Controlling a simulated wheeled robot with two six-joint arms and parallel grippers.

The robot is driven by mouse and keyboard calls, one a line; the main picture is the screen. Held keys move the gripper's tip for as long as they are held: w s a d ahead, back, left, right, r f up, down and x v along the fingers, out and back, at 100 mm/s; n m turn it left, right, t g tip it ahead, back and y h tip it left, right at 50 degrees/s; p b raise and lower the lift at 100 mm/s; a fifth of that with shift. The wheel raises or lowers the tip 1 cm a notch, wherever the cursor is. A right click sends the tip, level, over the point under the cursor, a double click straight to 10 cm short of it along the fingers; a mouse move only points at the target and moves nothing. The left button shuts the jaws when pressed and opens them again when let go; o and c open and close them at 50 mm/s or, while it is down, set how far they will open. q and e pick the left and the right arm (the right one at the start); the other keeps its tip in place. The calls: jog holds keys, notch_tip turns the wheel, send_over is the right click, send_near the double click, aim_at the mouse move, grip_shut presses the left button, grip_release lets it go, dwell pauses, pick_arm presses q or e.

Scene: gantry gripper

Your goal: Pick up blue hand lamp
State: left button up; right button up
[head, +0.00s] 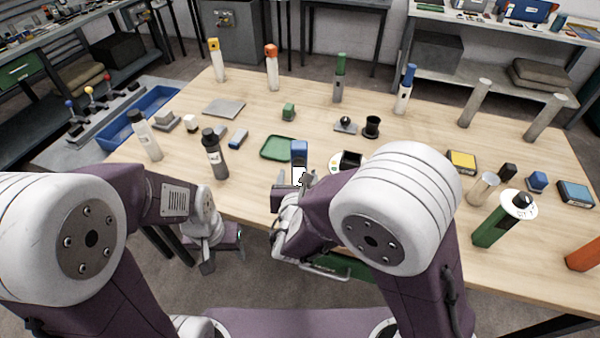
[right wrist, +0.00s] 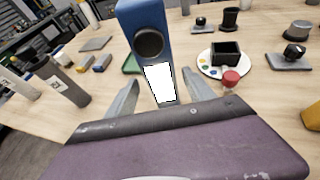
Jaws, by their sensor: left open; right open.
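The blue hand lamp (head: 299,150) stands upright near the table's front edge. In the right wrist view the lamp (right wrist: 145,18) shows a blue body, a round black lens and a white front panel. My right gripper (head: 297,181) is at the front of the lamp. In the right wrist view its open fingers (right wrist: 161,88) show on either side of the lamp's lower part, with gaps. The lamp's base is hidden by my gripper. My left gripper (head: 222,250) hangs low, off the table's front edge, away from the lamp, open and empty.
A green tray (head: 279,148) lies just left of the lamp. A palette with a black box (head: 349,160) is close on its right. Bare wood lies behind the lamp.

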jog(key=x, duration=0.5)
jog(key=shift+w+d, duration=0.1)
jog(key=shift+d, duration=0.1)
jog(key=c, duration=0.4)
grip_shut()
jog(key=shift+r, duration=0.1)
jog(key=s+d+r+b, duration=0.2)
jog(key=s+d+r, duration=0.5)
jog(key=s+r, duration=0.2)
jog(key=shift+d+r+b, duration=0.35)
jog(key=shift+r+b, duration=0.05)
jog(key=shift+r, duration=0.5)
